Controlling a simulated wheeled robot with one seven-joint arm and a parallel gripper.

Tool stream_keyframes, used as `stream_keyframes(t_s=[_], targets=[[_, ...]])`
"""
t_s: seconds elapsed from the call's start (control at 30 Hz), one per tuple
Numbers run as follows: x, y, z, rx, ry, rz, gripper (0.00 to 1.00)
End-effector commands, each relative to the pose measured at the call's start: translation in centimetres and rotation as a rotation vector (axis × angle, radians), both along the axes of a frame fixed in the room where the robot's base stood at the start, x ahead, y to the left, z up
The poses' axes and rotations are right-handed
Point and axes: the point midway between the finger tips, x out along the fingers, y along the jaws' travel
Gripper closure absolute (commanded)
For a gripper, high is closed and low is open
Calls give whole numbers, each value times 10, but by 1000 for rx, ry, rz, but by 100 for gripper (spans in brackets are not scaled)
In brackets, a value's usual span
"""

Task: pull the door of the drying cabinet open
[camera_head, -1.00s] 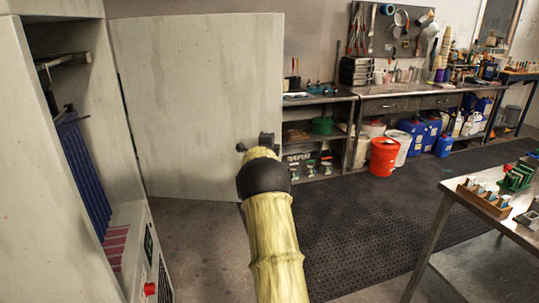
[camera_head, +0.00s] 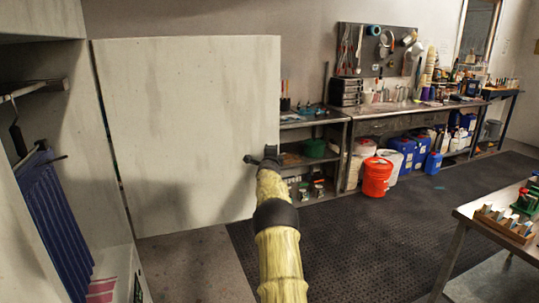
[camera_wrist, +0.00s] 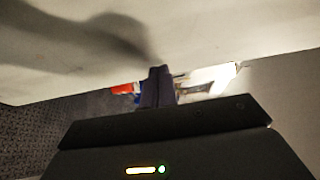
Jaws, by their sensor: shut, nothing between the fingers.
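The drying cabinet's door (camera_head: 180,125) is a pale, stained panel, swung wide open to the right of the cabinet (camera_head: 125,262). Its inside face shows in the head view. My gripper (camera_head: 265,157) is at the door's lower free edge, pointing away from the head camera. In the wrist view my gripper's dark fingers (camera_wrist: 157,86) are together with nothing between them, close to a pale surface (camera_wrist: 70,45) that bears a shadow. I cannot tell whether they touch the door. No handle is clearly seen.
Blue cloth (camera_head: 50,215) hangs from a rail (camera_head: 30,90) inside the cabinet. A workbench (camera_head: 385,112) stands behind, with an orange bucket (camera_head: 376,178) and blue canisters beneath. A metal table (camera_head: 470,214) is at right. The dark floor mat (camera_head: 350,235) between is clear.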

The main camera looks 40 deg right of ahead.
Motion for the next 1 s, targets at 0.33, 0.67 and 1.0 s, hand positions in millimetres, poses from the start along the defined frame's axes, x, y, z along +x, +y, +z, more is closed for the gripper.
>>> stream_keyframes(t_s=[0.33,0.67,1.0], targets=[[-1,-6,0,0,0,-3,100],[-2,-6,-1,-1,-1,-4,100],[-14,-3,-5,-1,-2,-7,100]])
